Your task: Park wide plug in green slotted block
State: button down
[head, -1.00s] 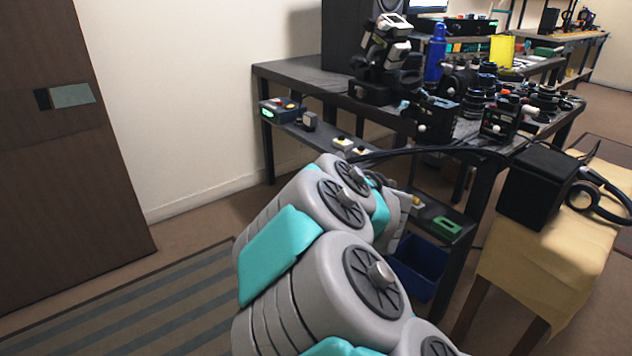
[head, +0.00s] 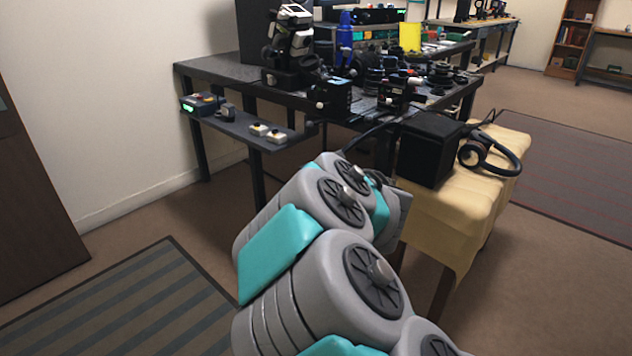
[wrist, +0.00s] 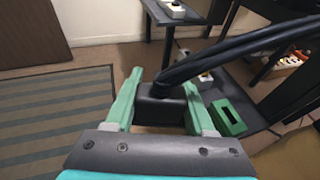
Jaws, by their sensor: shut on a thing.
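In the wrist view, my gripper (wrist: 162,92) is shut on a wide black plug (wrist: 160,108), which sits between its green fingers. Thick black cable runs from the plug to the upper right. The green slotted block (wrist: 228,118) lies on a dark shelf to the right of the fingers, apart from the plug, with its slot facing up. In the head view my arm hides the green block, the plug and most of my gripper.
A pale block (wrist: 205,78) with a dark top is near the right finger. A dark bench (head: 215,72) crowded with lens gear stands behind, with a side shelf (head: 235,122). A cloth-covered stool (head: 455,215) bears a black box (head: 428,150) and headphones (head: 490,155). Floor at left is clear.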

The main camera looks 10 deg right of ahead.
jog(key=shift+f, duration=0.65)
jog(key=shift+s+d+r+m+g+h, duration=0.3)
jog(key=shift+m+g+h, duration=0.5)
jog(key=shift+m+h, duration=1.65)
jog(key=shift+s+d+r+m+g+h, duration=0.15)
jog(key=shift+d+r+m+g+h, duration=0.5)
jog(key=shift+m+h, duration=1.75)
jog(key=shift+s+d+r+m+g+h, duration=0.25)
jog(key=shift+m+g+h, duration=0.7)
jog(key=shift+m+h, duration=1.45)
